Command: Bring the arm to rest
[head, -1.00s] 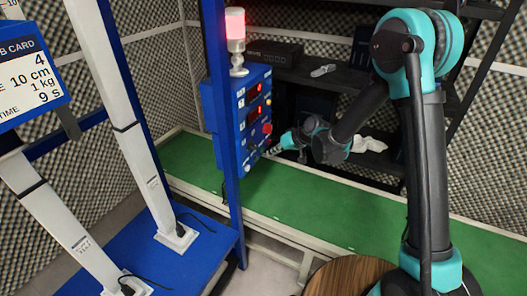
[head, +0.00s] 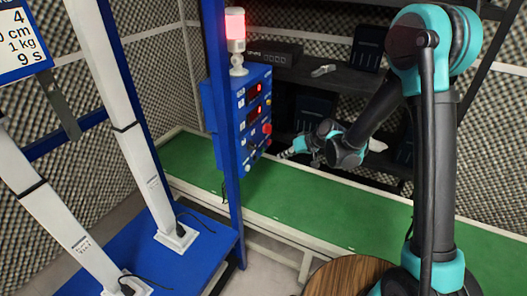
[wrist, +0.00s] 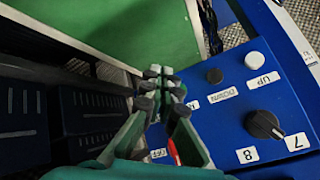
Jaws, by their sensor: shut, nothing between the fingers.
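My gripper (head: 284,154) is shut and empty, just right of the blue control box (head: 224,120) in the head view, with a small gap between them. In the wrist view its two fingertips (wrist: 160,73) are together. The box's panel there shows a white UP button (wrist: 254,60), a dark DOWN button (wrist: 214,75) and a black knob (wrist: 263,124) by labels 7 and 8. A label reading OFF is partly hidden by a finger. My arm reaches back from the right of the head view, bent at the elbow.
A red-lit lamp (head: 236,40) stands on the box. A blue post (head: 225,160) rises in front of it. A green-topped bench (head: 330,203) runs below my arm. Dark shelves (head: 310,70) with devices stand behind. White slanted columns (head: 115,110) and a round wooden top (head: 345,277) are nearer.

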